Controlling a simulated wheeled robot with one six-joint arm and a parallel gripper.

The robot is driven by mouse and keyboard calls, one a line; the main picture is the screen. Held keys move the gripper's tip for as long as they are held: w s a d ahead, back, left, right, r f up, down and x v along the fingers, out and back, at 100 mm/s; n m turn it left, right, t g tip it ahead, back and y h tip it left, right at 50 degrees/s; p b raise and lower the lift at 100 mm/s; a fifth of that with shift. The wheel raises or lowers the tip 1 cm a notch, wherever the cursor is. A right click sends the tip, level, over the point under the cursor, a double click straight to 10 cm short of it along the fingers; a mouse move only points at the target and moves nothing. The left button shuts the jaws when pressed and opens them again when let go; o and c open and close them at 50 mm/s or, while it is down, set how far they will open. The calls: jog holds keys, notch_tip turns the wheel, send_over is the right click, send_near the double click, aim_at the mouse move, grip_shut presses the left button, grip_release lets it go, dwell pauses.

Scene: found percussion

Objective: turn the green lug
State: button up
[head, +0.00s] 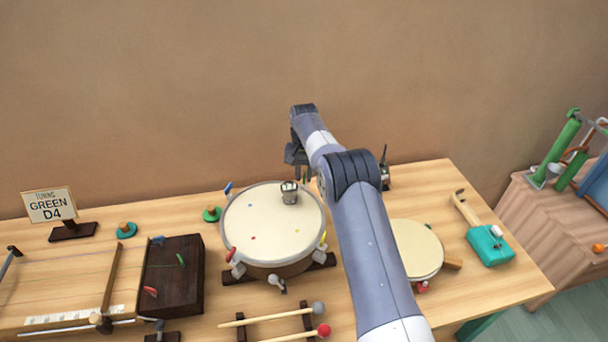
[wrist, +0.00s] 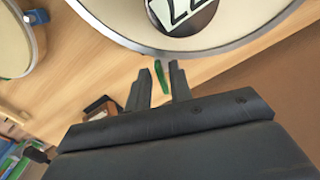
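The drum (head: 262,222) stands on the table with a pale head and coloured lugs around its rim. In the wrist view, the drum's rim (wrist: 150,47) crosses the top. A thin green lug (wrist: 160,75) shows just outside that rim, between my fingers in the picture. My gripper (wrist: 159,80) is open, with a gap on each side of the green piece; I cannot tell its depth between the fingers. In the head view, my gripper (head: 299,165) is over the drum's far edge, and I cannot make out the green lug there.
A round gauge (head: 289,194) sits on the drum head. A blue lug (head: 228,188), a red lug (head: 231,254) and a yellow lug (head: 323,239) are around the drum. A sign (head: 49,205) reads "TUNING GREEN D4". A tambourine-like drum (head: 415,250) lies right of my arm.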

aim_at(304, 178)
jog(key=shift+o, duration=0.7)
notch_tip(304, 178, up, 11)
jog(key=shift+f+b, duration=0.15)
jog(key=shift+b, duration=0.25)
jog(key=shift+f, duration=0.1)
notch_tip(304, 178, down, 10)
jog(key=shift+f+p, duration=0.15)
jog(key=shift+p, duration=0.3)
jog(key=shift+f, duration=0.2)
jog(key=shift+n, duration=0.3)
